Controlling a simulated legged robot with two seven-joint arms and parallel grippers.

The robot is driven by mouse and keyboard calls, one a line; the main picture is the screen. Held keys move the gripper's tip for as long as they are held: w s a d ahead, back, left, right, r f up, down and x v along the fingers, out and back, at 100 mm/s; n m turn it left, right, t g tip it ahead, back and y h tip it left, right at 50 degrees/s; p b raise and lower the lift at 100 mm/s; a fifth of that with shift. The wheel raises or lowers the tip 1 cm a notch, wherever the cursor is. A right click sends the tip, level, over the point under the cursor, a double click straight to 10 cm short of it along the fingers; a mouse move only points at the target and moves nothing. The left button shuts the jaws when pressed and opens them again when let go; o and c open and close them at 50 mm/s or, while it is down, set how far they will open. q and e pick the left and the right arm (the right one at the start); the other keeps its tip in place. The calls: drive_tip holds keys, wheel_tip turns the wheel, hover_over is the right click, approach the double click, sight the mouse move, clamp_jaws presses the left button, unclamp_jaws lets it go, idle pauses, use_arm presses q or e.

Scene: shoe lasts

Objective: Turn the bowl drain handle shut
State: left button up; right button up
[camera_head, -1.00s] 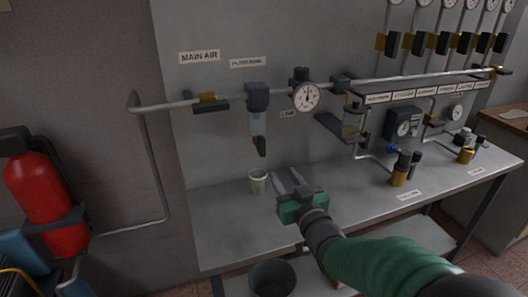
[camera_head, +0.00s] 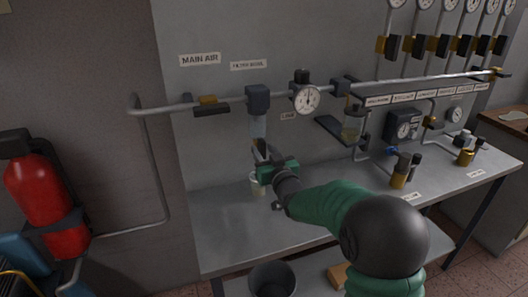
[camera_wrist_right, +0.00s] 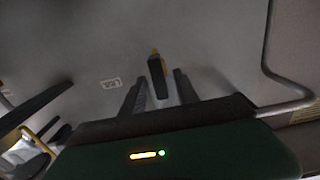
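The filter bowl (camera_head: 258,126) is a clear cylinder hanging under a dark block on the air pipe, below the "FILTER BOWL" label. Its drain handle, a dark lever (camera_wrist_right: 157,72) with a brass end, hangs below the bowl. My right gripper (camera_head: 261,153) is just under the bowl at the handle and partly hides it. In the right wrist view the two fingers are apart, with the handle seen between them; I cannot tell whether they touch it. My left gripper is not in view.
A pale cup (camera_head: 257,186) stands on the bench (camera_head: 228,222) below the bowl, partly behind my gripper. A pressure gauge (camera_head: 306,98) is on the pipe to the right. The main air valve (camera_head: 208,104) is to the left. A red extinguisher (camera_head: 42,195) stands at far left.

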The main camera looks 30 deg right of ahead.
clamp_jaws()
drive_tip(key=shift+d+m, duration=0.1)
drive_tip(key=shift+m, duration=0.3)
drive_tip(key=m, duration=0.2)
drive_tip(key=shift+m, duration=0.4)
drive_tip(key=m+p, duration=0.1)
drive_tip(key=m, duration=0.2)
drive_tip(key=shift+s+d+m, duration=0.1)
drive_tip(key=shift+d+m, duration=0.05)
drive_tip(key=shift+m, duration=0.15)
drive_tip(key=m+p, duration=0.1)
drive_tip(key=m, duration=0.2)
drive_tip(key=m+p, duration=0.1)
drive_tip(key=m, duration=0.3)
drive_tip(key=m+p, duration=0.1)
drive_tip(key=m, duration=0.2)
drive_tip(key=shift+d+f+p, duration=0.1)
drive_tip(key=shift+f+p, duration=0.3)
drive_tip(key=shift+f+m, duration=0.1)
drive_tip(key=shift+m, duration=0.4)
